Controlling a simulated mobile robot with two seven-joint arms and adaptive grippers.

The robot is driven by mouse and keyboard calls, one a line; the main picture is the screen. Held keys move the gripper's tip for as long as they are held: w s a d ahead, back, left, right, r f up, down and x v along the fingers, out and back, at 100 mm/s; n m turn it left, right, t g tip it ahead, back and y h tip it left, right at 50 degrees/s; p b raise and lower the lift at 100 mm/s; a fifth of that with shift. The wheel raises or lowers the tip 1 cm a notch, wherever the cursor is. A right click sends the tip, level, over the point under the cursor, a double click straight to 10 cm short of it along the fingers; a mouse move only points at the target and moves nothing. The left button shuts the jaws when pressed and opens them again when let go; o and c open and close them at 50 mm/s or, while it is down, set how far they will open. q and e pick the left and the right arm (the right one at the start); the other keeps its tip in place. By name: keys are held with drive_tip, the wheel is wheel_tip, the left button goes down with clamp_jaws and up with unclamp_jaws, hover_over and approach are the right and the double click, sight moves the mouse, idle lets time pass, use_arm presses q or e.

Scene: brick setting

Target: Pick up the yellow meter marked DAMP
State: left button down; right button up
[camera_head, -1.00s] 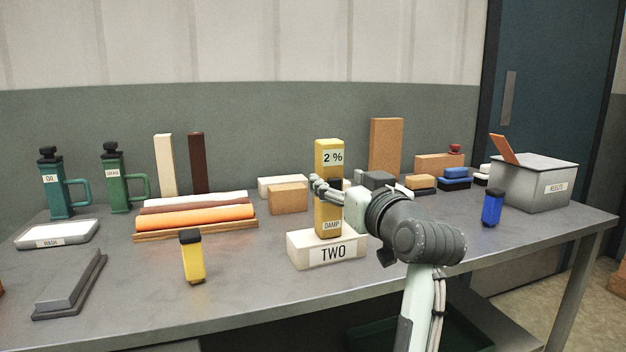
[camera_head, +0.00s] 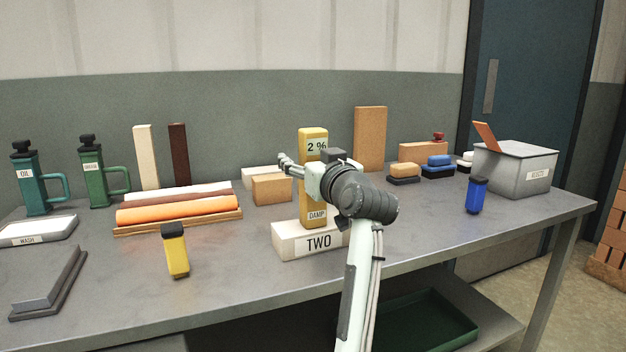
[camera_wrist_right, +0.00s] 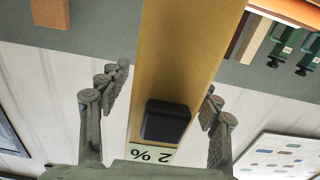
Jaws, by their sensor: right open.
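The yellow meter (camera_head: 313,187) stands upright on the white block marked TWO (camera_head: 285,241). It shows "2 %" near its top and DAMP near its foot. My right gripper (camera_head: 288,163) is at the meter's upper half, and its wrist hides part of the meter's right side. In the right wrist view, the open fingers of my right gripper (camera_wrist_right: 166,82) lie on either side of the yellow meter (camera_wrist_right: 182,60), with a visible gap at the left finger. A black block (camera_wrist_right: 165,122) shows beside the upside-down "2 %". My left gripper is not in view.
A small yellow bottle (camera_head: 176,256) stands front left of the meter. A tan block (camera_head: 272,190) is close behind it, and a tall brown block (camera_head: 369,140) stands further back. A blue bottle (camera_head: 476,196) and a grey bin (camera_head: 514,170) are to the right. The front table strip is mostly clear.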

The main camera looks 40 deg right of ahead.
clamp_jaws()
idle(0.5)
